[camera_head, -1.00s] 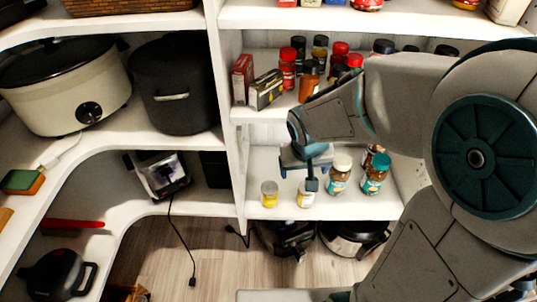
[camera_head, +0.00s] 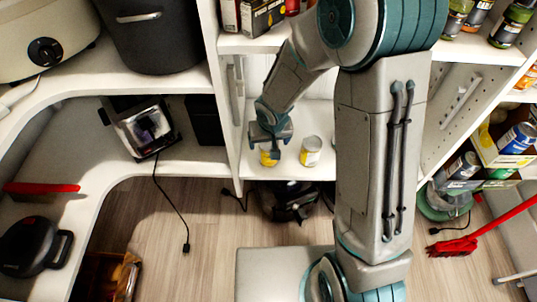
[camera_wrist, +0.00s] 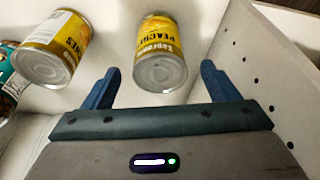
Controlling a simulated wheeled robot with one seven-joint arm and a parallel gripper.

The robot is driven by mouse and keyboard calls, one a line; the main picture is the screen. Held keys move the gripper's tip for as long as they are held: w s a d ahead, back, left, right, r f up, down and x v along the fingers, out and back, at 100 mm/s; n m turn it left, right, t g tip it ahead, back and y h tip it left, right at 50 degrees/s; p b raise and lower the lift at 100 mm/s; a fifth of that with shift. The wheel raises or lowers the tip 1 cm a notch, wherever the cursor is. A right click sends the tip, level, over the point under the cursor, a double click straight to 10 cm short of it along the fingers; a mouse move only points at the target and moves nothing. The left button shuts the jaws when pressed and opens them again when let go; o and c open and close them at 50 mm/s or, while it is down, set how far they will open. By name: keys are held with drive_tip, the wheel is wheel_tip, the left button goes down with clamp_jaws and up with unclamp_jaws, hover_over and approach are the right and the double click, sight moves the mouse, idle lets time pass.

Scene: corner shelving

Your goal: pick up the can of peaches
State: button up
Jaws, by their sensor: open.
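The can of peaches (camera_wrist: 160,45) has a yellow label reading "PEACHE" and a silver end; it lies between my open fingers in the wrist view, with space on both sides. In the head view, this can (camera_head: 268,159) stands on the lower shelf, partly hidden by my gripper (camera_head: 270,145). My gripper also shows in the wrist view (camera_wrist: 160,84), empty, its fingers pointing towards the can.
A second yellow-labelled can (camera_head: 311,151) stands close by; it also shows in the wrist view (camera_wrist: 55,47). A jar (camera_wrist: 10,80) is at that view's left edge. A perforated side panel (camera_wrist: 275,70) rises at the right. The shelf (camera_head: 285,173) has a narrow front edge.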

drive_tip(key=b+x, duration=0.2)
drive_tip(key=x, duration=0.4)
drive_tip(key=shift+f, duration=0.25)
drive_tip(key=shift+r, duration=0.1)
drive_tip(key=c, duration=1.4)
drive_tip(key=shift+r, duration=0.1)
